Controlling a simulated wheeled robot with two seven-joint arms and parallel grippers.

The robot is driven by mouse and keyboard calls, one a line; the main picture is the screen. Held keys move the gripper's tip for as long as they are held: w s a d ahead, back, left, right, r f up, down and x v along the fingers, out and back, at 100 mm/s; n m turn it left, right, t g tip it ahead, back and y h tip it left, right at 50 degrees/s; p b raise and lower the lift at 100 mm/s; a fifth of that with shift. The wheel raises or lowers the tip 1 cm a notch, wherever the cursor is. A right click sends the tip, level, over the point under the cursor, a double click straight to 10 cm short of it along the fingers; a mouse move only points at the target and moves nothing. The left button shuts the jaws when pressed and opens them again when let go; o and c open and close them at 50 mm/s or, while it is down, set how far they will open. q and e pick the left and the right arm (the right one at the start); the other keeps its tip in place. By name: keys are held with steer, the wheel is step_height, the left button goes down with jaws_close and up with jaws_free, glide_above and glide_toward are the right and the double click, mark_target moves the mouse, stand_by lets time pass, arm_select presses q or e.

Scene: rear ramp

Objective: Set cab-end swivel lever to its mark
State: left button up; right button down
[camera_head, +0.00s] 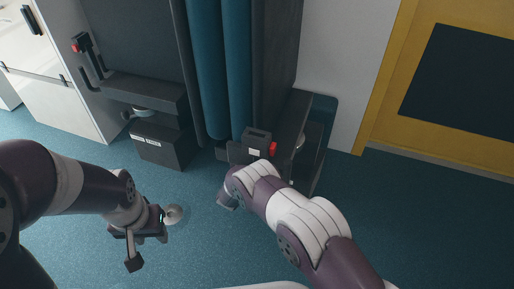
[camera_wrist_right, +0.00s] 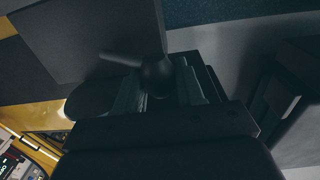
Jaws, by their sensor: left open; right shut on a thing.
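My right gripper (camera_wrist_right: 160,85) is shut on a dark rounded knob (camera_wrist_right: 157,74) with a thin bar running left from it in the right wrist view. I take this to be the swivel lever, but the picture is too dark to show its mark. In the head view my right wrist covers the grip, low in front of the dark seat base (camera_head: 292,125). My left gripper (camera_head: 148,250) is open and empty above the floor at lower left.
A dark block with a red knob (camera_head: 273,148) stands just beyond my right wrist. Another red-knobbed handle (camera_head: 76,47) is at upper left. A labelled dark box (camera_head: 160,146) stands left of the teal column (camera_head: 221,70). Blue floor (camera_head: 420,220) is clear at right.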

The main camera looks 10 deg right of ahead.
steer(key=c, duration=0.8)
jaws_free()
steer(key=shift+s+a+p, duration=0.2)
steer(key=shift+s+p, duration=0.05)
steer(key=shift+p, duration=0.1)
steer(key=p+v, duration=0.5)
steer(key=v, duration=0.7)
steer(key=shift+p, duration=0.35)
